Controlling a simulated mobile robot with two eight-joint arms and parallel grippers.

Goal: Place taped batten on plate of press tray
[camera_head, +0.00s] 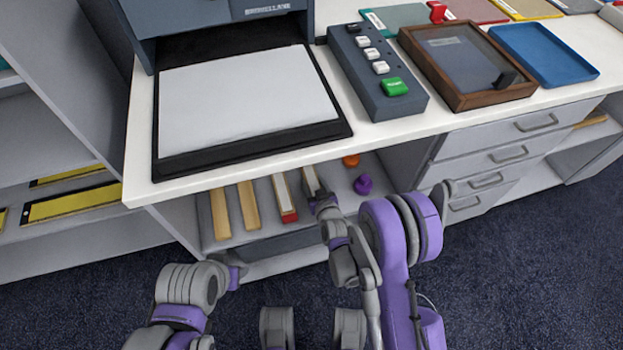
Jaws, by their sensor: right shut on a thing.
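The press tray (343,129) is black and lies on the white worktop under the grey press, with a bare pale plate (245,92) in it. Several battens lie on the shelf below the worktop. Two are plain wood (249,206), one has a red band at its near end (284,197), and one is pale and greyish (311,180). My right gripper (324,203) is shut on the near end of the greyish batten. Its fingers hide that end, so I cannot tell whether it is taped. My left gripper (241,273) is empty-looking, low in front of the shelf; its jaws are unclear.
The worktop edge (290,163) overhangs the shelf and the battens. An orange piece (351,160) and a purple piece (363,184) sit right of the battens. A button box (377,75), a wooden-framed tray (468,62) and a blue tray (545,55) stand right of the press.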

